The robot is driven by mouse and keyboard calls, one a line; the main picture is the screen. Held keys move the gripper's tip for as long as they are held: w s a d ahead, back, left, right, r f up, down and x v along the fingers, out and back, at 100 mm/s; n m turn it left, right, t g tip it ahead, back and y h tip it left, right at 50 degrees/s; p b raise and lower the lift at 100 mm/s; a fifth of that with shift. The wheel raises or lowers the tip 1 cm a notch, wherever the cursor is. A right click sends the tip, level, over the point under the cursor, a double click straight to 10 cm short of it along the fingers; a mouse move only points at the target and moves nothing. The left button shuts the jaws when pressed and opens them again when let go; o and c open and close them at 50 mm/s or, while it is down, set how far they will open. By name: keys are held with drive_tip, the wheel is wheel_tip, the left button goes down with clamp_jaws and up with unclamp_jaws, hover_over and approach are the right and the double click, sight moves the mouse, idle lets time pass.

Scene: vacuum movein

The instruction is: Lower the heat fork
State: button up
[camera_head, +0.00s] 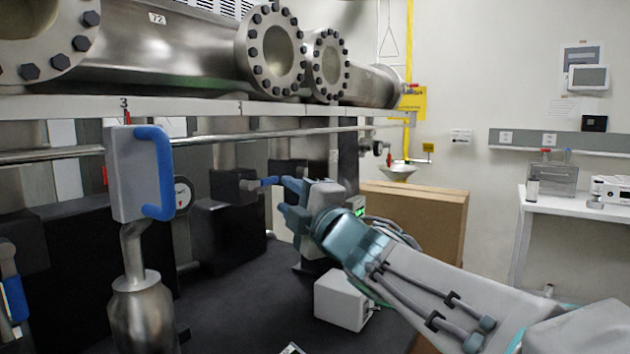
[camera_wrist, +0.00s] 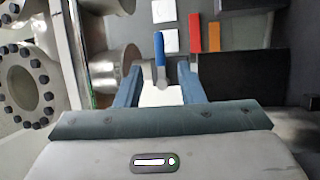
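My gripper (camera_head: 283,194) is at the middle of the head view and points left. Its two blue fingers are apart in the wrist view (camera_wrist: 161,68). In the wrist view the blue lever (camera_wrist: 159,47) lies between the fingertips, with a gap on either side. I cannot tell whether this lever is the heat fork; nothing is labelled so. A larger blue handle (camera_head: 160,172) on a grey block (camera_head: 128,180) stands in the left foreground, apart from my gripper.
A steel pipe with bolted flanges (camera_head: 275,50) runs along the top. A thin horizontal rail (camera_head: 270,134) passes above my gripper. A white box (camera_head: 341,300) sits below my arm, and a cardboard box (camera_head: 425,218) stands behind it. The dark tabletop (camera_head: 235,310) is mostly clear.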

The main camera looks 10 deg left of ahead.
sight(271, 183)
drive_tip(key=x, duration=0.8)
drive_tip(key=shift+w+a, duration=0.2)
drive_tip(key=shift+w, duration=0.05)
clamp_jaws()
